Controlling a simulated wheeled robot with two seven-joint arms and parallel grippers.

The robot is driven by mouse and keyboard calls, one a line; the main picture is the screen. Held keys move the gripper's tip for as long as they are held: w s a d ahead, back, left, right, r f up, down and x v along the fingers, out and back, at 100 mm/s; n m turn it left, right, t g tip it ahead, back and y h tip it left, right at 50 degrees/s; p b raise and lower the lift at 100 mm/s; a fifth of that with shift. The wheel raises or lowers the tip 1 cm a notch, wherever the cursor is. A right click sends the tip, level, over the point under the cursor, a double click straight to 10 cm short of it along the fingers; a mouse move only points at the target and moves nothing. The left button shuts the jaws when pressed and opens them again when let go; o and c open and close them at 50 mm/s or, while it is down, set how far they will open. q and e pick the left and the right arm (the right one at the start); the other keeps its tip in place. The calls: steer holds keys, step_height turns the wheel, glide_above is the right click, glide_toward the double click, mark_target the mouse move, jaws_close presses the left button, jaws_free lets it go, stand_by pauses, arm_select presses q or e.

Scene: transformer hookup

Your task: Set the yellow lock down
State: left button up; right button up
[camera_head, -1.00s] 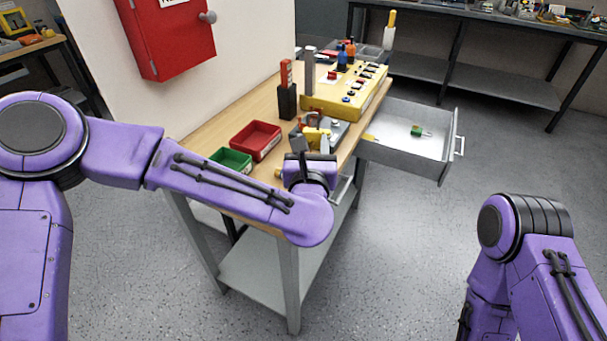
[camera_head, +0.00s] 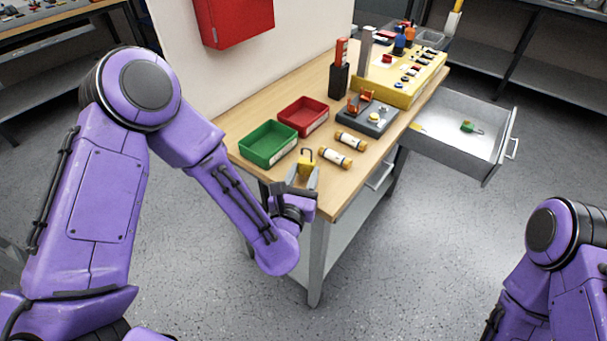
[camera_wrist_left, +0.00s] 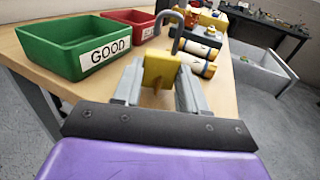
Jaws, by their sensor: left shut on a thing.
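The yellow lock (camera_head: 306,162) with its dark grey shackle is between the fingers of my left gripper (camera_head: 303,176), over the near end of the wooden bench. In the left wrist view the yellow lock (camera_wrist_left: 160,70) stands shackle up between the two grey fingers of the left gripper (camera_wrist_left: 160,82), which is shut on it. Whether its underside touches the bench top cannot be told. My right arm (camera_head: 565,250) shows at the lower right; its gripper is out of view.
A green bin (camera_head: 268,144) labelled GOOD and a red bin (camera_head: 303,116) stand beyond the lock. Two cylindrical fuses (camera_head: 335,157) lie right of it. A grey fixture (camera_head: 367,115), a yellow panel (camera_head: 400,82) and an open drawer (camera_head: 455,135) are further off. Bare bench lies around the lock.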

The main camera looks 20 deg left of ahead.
arm_select(q)
steer(key=shift+w+d+f, duration=0.1)
steer(key=shift+f, duration=0.25)
steer(key=shift+f+b, duration=0.2)
steer(key=shift+b, duration=0.15)
steer(key=o, duration=1.2)
steer(key=shift+r, duration=0.1)
steer(key=shift+r+p, duration=0.2)
steer(key=shift+p, duration=0.15)
steer(key=s+p, duration=0.2)
steer(key=s, duration=1)
steer(key=shift+d, duration=0.2)
